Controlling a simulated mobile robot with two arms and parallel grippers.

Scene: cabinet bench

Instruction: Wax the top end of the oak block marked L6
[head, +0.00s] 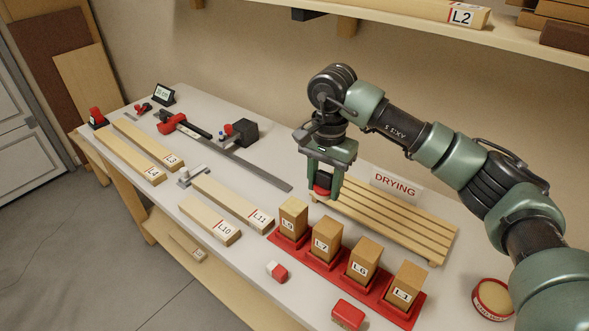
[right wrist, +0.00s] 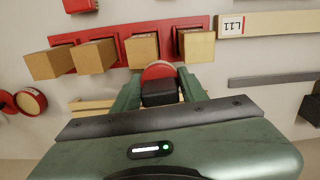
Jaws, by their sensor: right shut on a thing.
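The oak block marked L6 (head: 364,260) stands upright in a red holder (head: 327,260), third from the left of its row in the head view. My right gripper (head: 323,190) is shut on a round red applicator with a black grip, which also shows in the right wrist view (right wrist: 159,70). It hangs above the bench behind the leftmost block, left of L6 and apart from it. A round tin with a red rim and yellowish contents (head: 492,299) stands at the bench's right; it looks like wax. My left gripper is out of view.
A slatted rack (head: 390,220) with a DRYING sign (head: 396,187) lies behind the row. A red block (head: 348,314) and a red-and-white cube (head: 277,272) lie in front. Boards L10 (head: 209,219) and L11 lie left.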

